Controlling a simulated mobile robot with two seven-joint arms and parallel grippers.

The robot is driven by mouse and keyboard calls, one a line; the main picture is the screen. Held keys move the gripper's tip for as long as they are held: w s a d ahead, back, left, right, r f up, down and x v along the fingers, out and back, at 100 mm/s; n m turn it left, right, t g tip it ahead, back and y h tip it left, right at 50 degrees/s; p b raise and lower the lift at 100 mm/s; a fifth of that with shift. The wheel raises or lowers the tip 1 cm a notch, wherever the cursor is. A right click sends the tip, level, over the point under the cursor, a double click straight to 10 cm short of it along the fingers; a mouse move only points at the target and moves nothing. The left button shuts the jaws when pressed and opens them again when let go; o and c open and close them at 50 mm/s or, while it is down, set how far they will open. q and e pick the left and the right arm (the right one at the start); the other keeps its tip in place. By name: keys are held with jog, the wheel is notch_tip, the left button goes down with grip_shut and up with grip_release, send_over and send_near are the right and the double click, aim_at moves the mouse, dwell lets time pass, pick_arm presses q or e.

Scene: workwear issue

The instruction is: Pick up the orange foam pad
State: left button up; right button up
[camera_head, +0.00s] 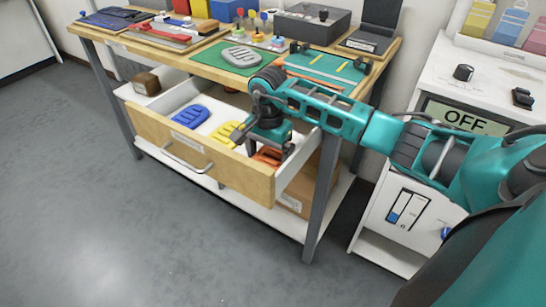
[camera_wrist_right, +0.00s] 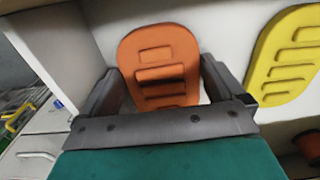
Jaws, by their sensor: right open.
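The orange foam pad (camera_head: 268,156) lies in the open drawer (camera_head: 205,163), at its right end. In the right wrist view the orange pad (camera_wrist_right: 160,50) shows between the two fingers, with its lower part hidden by my gripper. My right gripper (camera_head: 264,146) is open above the pad, inside the drawer's outline, its fingers (camera_wrist_right: 158,85) on either side of the pad. I cannot tell whether they touch it. My left gripper is not in view.
A yellow pad (camera_head: 228,134) and a blue pad (camera_head: 190,117) lie in the same drawer, left of the orange one. The drawer walls are close around my gripper. The workbench (camera_head: 205,70) above holds a grey pad (camera_head: 241,56) on a green mat. The floor in front is clear.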

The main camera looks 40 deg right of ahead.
jog(key=c, duration=0.8)
jog(key=shift+r, duration=0.1)
